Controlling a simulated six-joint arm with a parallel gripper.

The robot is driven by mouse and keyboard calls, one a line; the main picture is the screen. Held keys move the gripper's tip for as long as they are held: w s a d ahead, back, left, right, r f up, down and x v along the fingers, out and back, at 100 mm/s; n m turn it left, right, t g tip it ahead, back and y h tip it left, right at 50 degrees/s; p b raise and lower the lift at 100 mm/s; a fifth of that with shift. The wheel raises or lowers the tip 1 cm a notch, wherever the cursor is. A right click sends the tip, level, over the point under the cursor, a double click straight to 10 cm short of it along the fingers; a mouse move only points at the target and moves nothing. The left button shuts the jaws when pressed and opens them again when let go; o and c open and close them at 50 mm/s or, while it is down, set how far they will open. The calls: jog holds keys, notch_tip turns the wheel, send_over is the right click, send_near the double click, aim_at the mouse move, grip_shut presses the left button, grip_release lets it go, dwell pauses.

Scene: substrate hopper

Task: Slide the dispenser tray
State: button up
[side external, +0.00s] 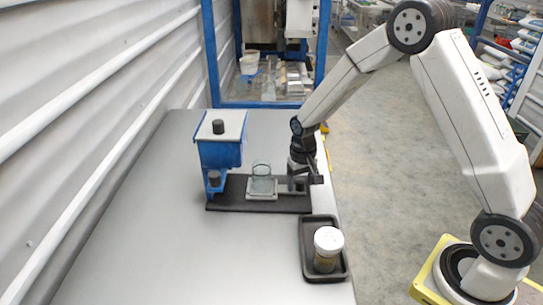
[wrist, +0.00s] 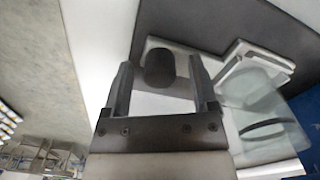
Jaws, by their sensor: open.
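The dispenser tray (side external: 256,196) is a light plate on the black base, with a clear glass vessel (side external: 262,170) on it. In the wrist view, the tray's pale plate (wrist: 165,105) carries a dark round knob (wrist: 160,68). My gripper (side external: 303,180) is low over the right end of the base. In the wrist view, my gripper (wrist: 160,76) is open, with one finger on each side of the knob and visible gaps between. The glass vessel (wrist: 265,115) is to the right of the fingers. The blue hopper (side external: 221,152) with a white lid stands at the base's left end.
A black tray (side external: 342,272) near the table's right edge holds a white-lidded jar (side external: 327,258). The grey table (side external: 190,262) is clear in front of the base. A corrugated wall (side external: 90,90) runs along the left, and a blue frame (side external: 262,105) stands behind.

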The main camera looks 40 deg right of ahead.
grip_shut()
dwell(1.3)
